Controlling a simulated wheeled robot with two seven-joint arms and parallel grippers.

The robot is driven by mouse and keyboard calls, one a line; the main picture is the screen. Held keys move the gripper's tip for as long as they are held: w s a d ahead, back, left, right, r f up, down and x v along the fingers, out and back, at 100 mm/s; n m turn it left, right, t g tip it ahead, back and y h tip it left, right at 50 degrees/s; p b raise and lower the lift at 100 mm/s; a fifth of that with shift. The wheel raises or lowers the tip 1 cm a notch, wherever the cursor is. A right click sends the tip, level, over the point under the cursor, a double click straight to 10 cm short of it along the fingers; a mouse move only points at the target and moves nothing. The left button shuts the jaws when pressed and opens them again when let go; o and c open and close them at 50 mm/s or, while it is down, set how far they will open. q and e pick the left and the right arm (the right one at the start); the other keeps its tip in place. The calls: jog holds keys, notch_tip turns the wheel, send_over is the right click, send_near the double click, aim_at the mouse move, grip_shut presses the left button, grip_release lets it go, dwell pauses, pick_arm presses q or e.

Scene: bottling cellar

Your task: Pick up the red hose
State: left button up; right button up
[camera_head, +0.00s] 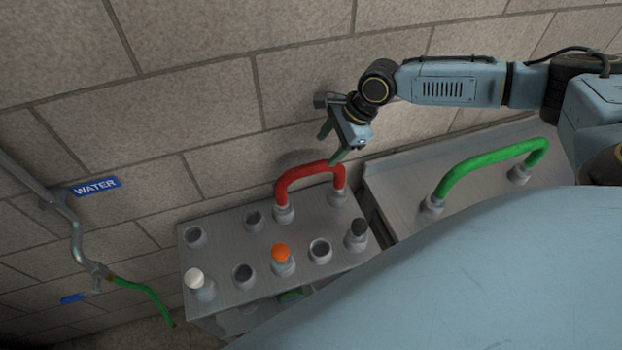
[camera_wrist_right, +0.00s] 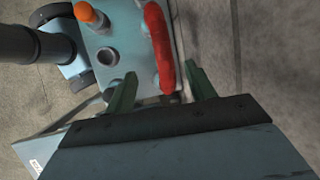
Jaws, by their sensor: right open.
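The red hose (camera_head: 308,174) is a short arch whose two ends stand in sockets at the back of a grey metal panel (camera_head: 225,280). It also shows in the right wrist view (camera_wrist_right: 159,48), near the top middle. My right gripper (camera_head: 333,146) is open and empty, just above and behind the hose. In the right wrist view its two green fingers (camera_wrist_right: 162,88) are spread, with the lower end of the hose appearing between them. I cannot tell how far the fingers are from it. My left gripper is not in view.
The panel has several empty sockets, plus white (camera_head: 194,278), orange (camera_head: 281,252) and dark (camera_head: 358,228) plugs. A green hose (camera_head: 490,163) arches over the neighbouring panel at right. A stone wall (camera_head: 200,80) rises close behind. A pipe with a WATER sign (camera_head: 96,186) is at left.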

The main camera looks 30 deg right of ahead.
aim_at(314, 165)
jog(key=x, duration=0.6)
jog(key=shift+w, duration=0.1)
jog(key=x, duration=0.5)
jog(key=shift+w+d+f+b, duration=0.1)
jog(key=shift+w+d+b, duration=0.05)
jog(key=shift+d+b, duration=0.25)
jog(key=shift+a, duration=0.1)
jog(key=c, duration=1)
notch_tip(314, 165, up, 10)
jog(key=shift+r+p, duration=0.1)
jog(key=shift+p, duration=0.3)
jog(key=shift+c, duration=0.2)
